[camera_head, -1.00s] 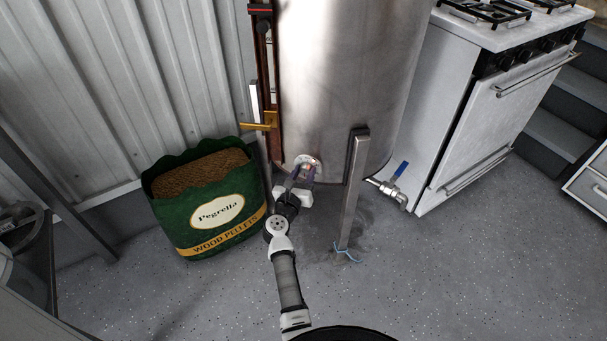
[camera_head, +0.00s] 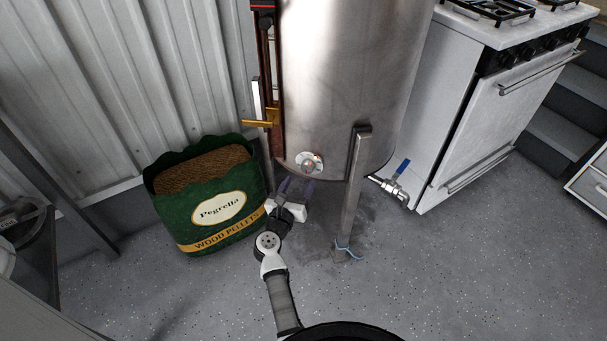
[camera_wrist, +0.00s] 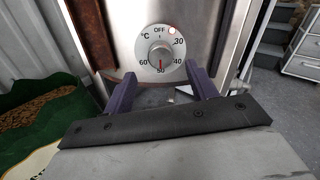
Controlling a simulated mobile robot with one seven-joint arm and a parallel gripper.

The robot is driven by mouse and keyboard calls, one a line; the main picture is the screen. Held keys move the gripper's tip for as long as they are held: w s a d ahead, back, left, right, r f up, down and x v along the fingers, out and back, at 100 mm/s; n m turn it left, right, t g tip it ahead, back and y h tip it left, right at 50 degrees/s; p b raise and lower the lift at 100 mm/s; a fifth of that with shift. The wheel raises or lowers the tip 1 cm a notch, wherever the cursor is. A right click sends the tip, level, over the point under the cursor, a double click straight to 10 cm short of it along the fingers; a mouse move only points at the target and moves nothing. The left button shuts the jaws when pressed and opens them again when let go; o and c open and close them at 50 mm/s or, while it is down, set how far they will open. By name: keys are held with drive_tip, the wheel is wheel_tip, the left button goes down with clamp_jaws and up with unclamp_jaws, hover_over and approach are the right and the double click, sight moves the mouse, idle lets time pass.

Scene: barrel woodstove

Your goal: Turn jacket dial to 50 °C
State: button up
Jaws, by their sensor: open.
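The jacket dial (camera_wrist: 159,48) is a round pale plate with a metal knob (camera_wrist: 160,56), marked °C, OFF, 30, 40, 50 and 60. The knob's red mark points down at 50. In the head view the dial (camera_head: 309,163) sits low on the front of the steel tank (camera_head: 345,80). My gripper (camera_wrist: 163,83) is open and empty, its two purple fingers below the dial and apart from the knob. In the head view my gripper (camera_head: 297,188) is just below and left of the dial.
A green wood pellet bag (camera_head: 190,225) stands left of my arm. A metal tank leg (camera_head: 350,195) and a blue-handled valve (camera_head: 397,178) are to the right. A white stove (camera_head: 500,110) stands beyond them. The front floor is clear.

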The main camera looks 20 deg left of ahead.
drive_tip(key=s, duration=0.7)
drive_tip(key=shift+s, duration=0.35)
